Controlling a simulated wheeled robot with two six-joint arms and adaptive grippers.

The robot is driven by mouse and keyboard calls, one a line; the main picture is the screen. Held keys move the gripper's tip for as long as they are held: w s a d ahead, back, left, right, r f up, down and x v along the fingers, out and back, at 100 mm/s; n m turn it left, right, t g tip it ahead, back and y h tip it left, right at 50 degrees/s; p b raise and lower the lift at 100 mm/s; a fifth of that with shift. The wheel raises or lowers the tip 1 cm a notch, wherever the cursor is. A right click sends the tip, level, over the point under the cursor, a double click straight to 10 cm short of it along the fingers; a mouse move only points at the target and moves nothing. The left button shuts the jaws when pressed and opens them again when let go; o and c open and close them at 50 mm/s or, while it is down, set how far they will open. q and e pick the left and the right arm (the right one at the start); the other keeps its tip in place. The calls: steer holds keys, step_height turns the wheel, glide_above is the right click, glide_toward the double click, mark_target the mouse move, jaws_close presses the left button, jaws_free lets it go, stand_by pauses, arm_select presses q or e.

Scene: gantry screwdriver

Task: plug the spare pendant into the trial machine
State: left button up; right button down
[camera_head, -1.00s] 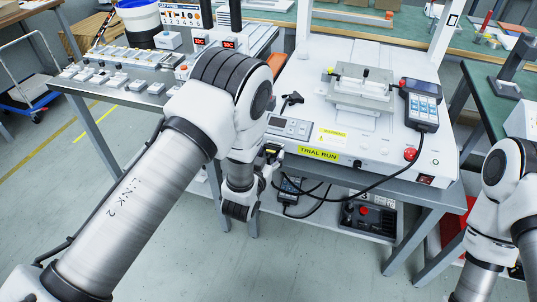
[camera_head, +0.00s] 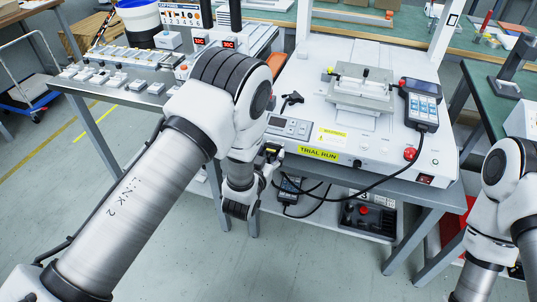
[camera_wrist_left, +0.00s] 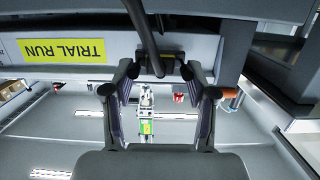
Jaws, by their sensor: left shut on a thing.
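The trial machine (camera_head: 340,110) is a white bench unit with a yellow TRIAL RUN label (camera_head: 318,152) on its front. A keypad pendant (camera_head: 421,105) rests at its right, and its black cable hangs over the front edge. I cannot tell which cable leads to the gripper. My left gripper (camera_wrist_left: 160,80) is shut on a dark plug (camera_wrist_left: 165,66) at the machine's front, left of the label in the head view. A thick cable (camera_wrist_left: 142,30) passes over the plug. Whether the plug is seated is hidden.
A fixture block (camera_head: 360,90) stands on the machine, with a red button (camera_head: 410,154) at its front right. A dark box (camera_head: 368,217) sits on the lower shelf. Side benches stand left and right. My right arm is at the right edge. The front floor is clear.

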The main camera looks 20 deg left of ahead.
arm_select(q)
steer(key=shift+w, duration=0.4)
stand_by(0.3)
steer(key=o, duration=1.4)
steer(key=s+p, duration=0.1)
steer(key=s, duration=0.1)
steer(key=s+r+p, duration=0.1)
steer(key=s, duration=0.2)
steer(key=shift+s, duration=0.2)
